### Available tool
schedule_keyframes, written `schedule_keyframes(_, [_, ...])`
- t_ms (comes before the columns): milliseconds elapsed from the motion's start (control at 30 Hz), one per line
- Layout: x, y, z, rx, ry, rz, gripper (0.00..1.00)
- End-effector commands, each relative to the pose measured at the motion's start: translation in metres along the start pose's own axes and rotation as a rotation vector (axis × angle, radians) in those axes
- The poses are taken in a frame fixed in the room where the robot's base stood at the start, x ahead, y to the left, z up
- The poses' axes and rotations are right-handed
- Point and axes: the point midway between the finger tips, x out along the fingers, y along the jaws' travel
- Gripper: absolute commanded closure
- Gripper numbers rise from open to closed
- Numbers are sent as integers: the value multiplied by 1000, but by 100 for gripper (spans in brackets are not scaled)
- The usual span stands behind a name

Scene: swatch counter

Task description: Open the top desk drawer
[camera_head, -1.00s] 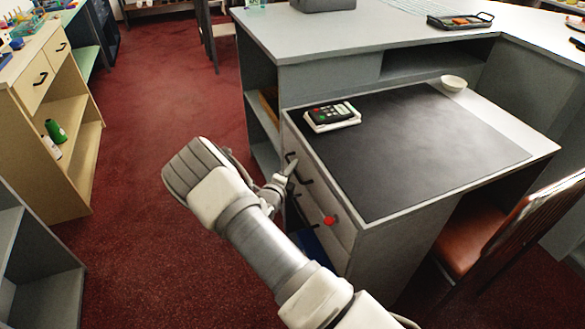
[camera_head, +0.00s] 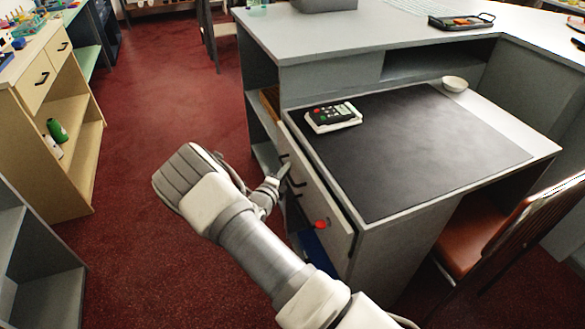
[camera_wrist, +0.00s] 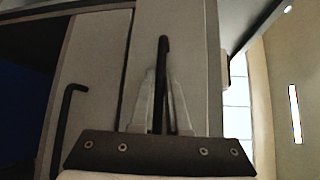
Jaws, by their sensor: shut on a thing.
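The grey desk (camera_head: 400,228) has a dark top and drawers on its left side. The top drawer front (camera_head: 329,205) stands slightly out from the desk, with a narrow dark gap along its upper edge. My gripper (camera_head: 284,167) is at this front in the head view. In the wrist view, my gripper (camera_wrist: 162,75) is shut on a dark bar handle (camera_wrist: 163,45), which stands between the two fingers. A second dark handle (camera_wrist: 68,105) is free on a neighbouring front. The drawer's inside is hidden.
A red round thing (camera_head: 321,224) shows low on the drawer side. A brown chair (camera_head: 500,235) stands at right. Red floor left of the desk is clear.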

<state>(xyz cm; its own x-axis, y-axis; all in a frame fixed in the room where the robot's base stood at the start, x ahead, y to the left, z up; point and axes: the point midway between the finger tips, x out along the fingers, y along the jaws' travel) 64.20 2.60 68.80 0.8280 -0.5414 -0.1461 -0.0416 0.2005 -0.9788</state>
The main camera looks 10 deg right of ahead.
Motion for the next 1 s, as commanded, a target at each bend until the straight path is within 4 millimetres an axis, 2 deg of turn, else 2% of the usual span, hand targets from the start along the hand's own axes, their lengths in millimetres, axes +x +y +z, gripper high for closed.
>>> schedule_keyframes(600, [-111, 35, 111, 1, -5, 3, 100])
schedule_keyframes(800, [-138, 43, 137, 1, -2, 2, 100])
schedule_keyframes(1000, [-154, 47, 153, 0, -2, 2, 100])
